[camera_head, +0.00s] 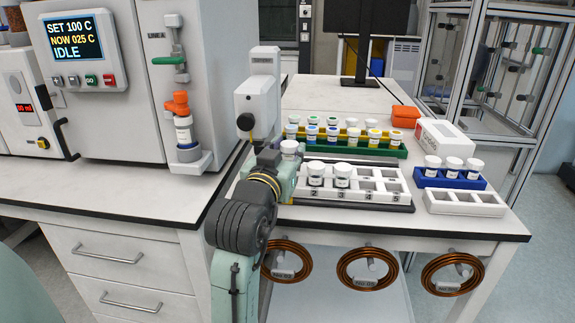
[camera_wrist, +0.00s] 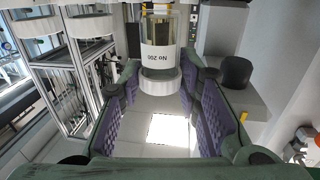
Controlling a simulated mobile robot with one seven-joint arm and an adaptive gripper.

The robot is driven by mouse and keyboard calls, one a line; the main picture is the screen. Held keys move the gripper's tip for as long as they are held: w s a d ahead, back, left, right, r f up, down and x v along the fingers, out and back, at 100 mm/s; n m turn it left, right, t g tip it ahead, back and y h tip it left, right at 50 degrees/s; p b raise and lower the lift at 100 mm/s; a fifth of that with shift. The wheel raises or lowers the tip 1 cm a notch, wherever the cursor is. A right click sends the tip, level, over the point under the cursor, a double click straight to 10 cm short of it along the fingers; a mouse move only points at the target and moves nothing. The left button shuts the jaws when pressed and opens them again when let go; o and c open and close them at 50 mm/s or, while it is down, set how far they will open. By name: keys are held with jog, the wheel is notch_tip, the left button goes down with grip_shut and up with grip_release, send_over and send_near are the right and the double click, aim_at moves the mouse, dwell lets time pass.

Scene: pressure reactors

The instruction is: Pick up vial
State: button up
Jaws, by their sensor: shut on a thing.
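The vial in my gripper shows in the wrist view as a clear glass vial (camera_wrist: 159,55) with dark contents, a white numbered label and a white cap. It sits between the tips of my gripper (camera_wrist: 163,83), whose purple-padded fingers are shut on it. In the head view a white-capped vial (camera_head: 289,148) shows at my gripper (camera_head: 287,170), by the left end of the white numbered rack (camera_head: 367,197). My arm hides its lower part, so I cannot tell whether it is clear of the rack. Two more white-capped vials (camera_head: 316,171) (camera_head: 342,173) stand in that rack.
A coloured rack (camera_head: 390,151) with several vials stands behind. A blue rack (camera_head: 430,181) with three vials and an empty white rack (camera_head: 463,205) stand right. A white instrument (camera_head: 257,105) rises close behind my gripper. A reactor cabinet (camera_head: 105,120) is at left.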

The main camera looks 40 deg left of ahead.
aim_at(287, 147)
notch_tip(287, 147, up, 23)
jog(key=shift+r, duration=0.2)
dwell(0.4)
